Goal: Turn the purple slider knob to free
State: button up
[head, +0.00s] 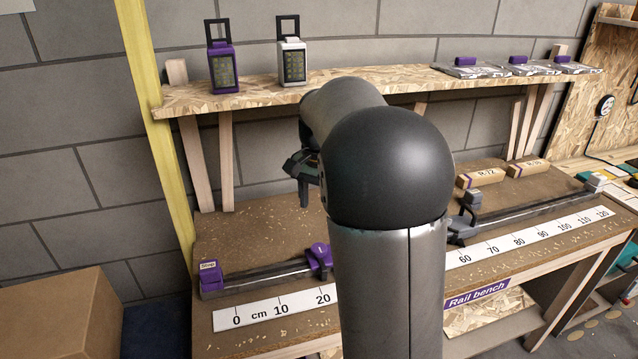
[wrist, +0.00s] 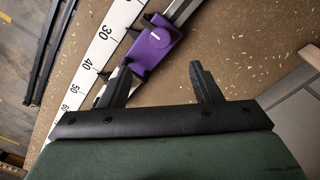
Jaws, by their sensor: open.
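The purple slider (head: 320,257) sits on the metal rail a little right of the 20 mark. It shows closely in the wrist view (wrist: 155,46), with a small white mark on its upper part and a dark piece at its side.
A purple end block (head: 211,276) stands at the rail's left end. A grey slider (head: 466,215) is on the rail's right part. A white scale (head: 262,311) runs along the front. Lanterns stand on the shelf (head: 190,98) above. My arm hides the bench middle.

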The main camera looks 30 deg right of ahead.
notch_tip(320, 180, up, 5)
jog(key=shift+r, duration=0.1)
dwell(0.6)
